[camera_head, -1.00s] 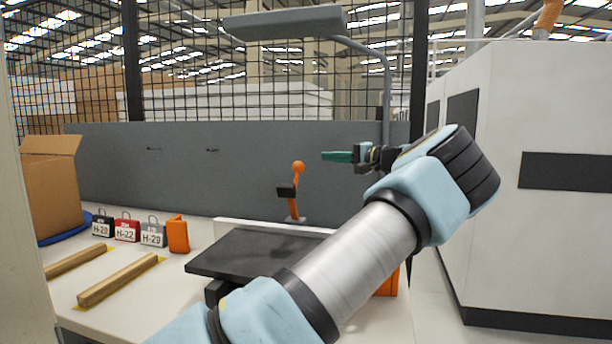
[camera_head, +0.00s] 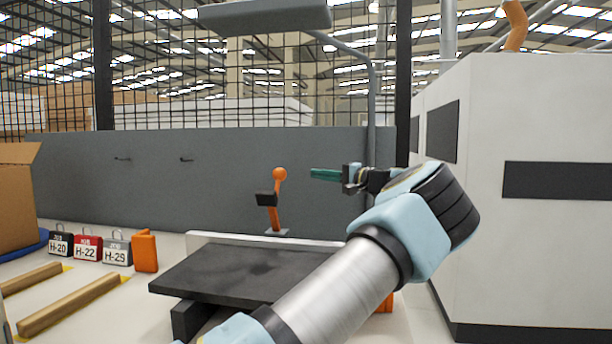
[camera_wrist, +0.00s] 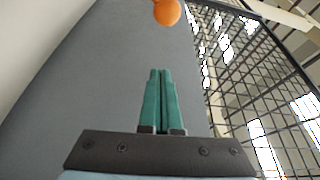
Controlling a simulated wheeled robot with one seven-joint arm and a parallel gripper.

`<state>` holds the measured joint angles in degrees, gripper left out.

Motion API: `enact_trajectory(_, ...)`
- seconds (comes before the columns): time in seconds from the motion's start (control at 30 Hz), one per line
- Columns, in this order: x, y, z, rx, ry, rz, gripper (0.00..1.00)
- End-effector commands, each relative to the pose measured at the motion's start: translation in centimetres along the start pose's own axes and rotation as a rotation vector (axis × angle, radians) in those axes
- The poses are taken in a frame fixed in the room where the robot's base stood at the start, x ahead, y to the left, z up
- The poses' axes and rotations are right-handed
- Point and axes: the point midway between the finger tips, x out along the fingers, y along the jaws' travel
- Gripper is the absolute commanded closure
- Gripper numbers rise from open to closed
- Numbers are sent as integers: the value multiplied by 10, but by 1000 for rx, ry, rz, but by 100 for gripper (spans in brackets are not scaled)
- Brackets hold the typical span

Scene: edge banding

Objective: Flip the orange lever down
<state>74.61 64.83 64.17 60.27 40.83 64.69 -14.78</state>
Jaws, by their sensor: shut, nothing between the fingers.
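The orange lever (camera_head: 273,205) stands nearly upright, with a round knob on top and a black block on its shaft, behind the dark plate on the bench. Its orange knob also shows at the top of the wrist view (camera_wrist: 167,12), beyond the fingertips. My gripper (camera_head: 312,174) has green fingers, shut and empty, pointing left at about the height of the knob. In the head view a gap shows between the fingertips and the knob. In the wrist view the closed fingers (camera_wrist: 160,75) point towards the grey panel, apart from the knob.
A dark plate (camera_head: 235,274) lies in front of the lever, with a white strip behind it. Tagged blocks (camera_head: 87,249), an orange block (camera_head: 145,252) and wooden bars (camera_head: 70,306) lie left. A grey panel (camera_head: 90,180) stands behind; a white cabinet (camera_head: 550,240) stands right.

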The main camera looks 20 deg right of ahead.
Motion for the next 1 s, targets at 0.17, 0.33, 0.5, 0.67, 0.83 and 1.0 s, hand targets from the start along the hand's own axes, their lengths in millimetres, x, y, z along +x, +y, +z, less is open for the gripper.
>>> enact_trajectory(0.17, 32, -3, 1, 1, -4, -1, 100)
enact_trajectory(0.33, 68, -3, 1, 2, -5, -1, 100)
enact_trajectory(0.5, 88, -2, 5, 3, 0, 0, 100)
enact_trajectory(0.67, 82, -2, 22, 2, -1, 0, 100)
enact_trajectory(0.83, 78, -1, 34, 1, -1, 0, 100)
enact_trajectory(1.0, 77, 0, 38, 1, -1, 0, 100)
